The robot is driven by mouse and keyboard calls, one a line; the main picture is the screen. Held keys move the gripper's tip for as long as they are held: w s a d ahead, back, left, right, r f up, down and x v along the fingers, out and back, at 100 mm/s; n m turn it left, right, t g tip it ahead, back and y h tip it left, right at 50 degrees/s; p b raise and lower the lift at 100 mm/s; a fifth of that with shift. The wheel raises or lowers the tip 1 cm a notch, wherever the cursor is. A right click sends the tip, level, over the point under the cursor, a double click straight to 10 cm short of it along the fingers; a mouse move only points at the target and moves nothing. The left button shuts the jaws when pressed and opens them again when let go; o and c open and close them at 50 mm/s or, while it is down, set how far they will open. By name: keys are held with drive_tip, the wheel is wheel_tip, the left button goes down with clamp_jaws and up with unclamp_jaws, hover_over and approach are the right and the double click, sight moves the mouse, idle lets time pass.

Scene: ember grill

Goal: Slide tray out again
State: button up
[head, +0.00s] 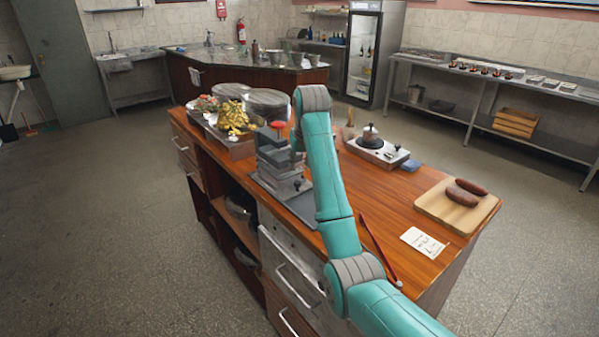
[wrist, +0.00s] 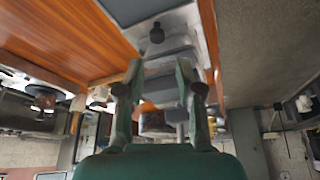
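A grey metal grill unit (head: 268,150) with stacked blocks and a red knob (head: 277,125) stands near the counter's left edge. A flat grey tray-like plate (head: 265,184) shows at its base and sticks out toward the counter's front edge. In the wrist view, the grey stacked unit (wrist: 168,68) lies ahead of and between my fingers, with a dark knob (wrist: 157,33) beyond it. My gripper (wrist: 160,88) has its fingers wide apart. I cannot tell whether either finger touches the unit. In the head view my arm hides most of the gripper.
The wooden counter (head: 400,195) carries a white burner unit (head: 378,150), a cutting board (head: 440,207) with sausages, a paper card (head: 424,242) and a red stick (head: 378,248). Food trays and grey lidded pots (head: 267,103) stand behind the unit. The floor left is clear.

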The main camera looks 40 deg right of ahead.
sight(298, 182)
drive_tip(key=x, duration=1)
drive_tip(key=shift+w+d+f, duration=0.15)
drive_tip(key=shift+d+f, duration=0.05)
drive_tip(key=shift+d, duration=0.1)
clamp_jaws()
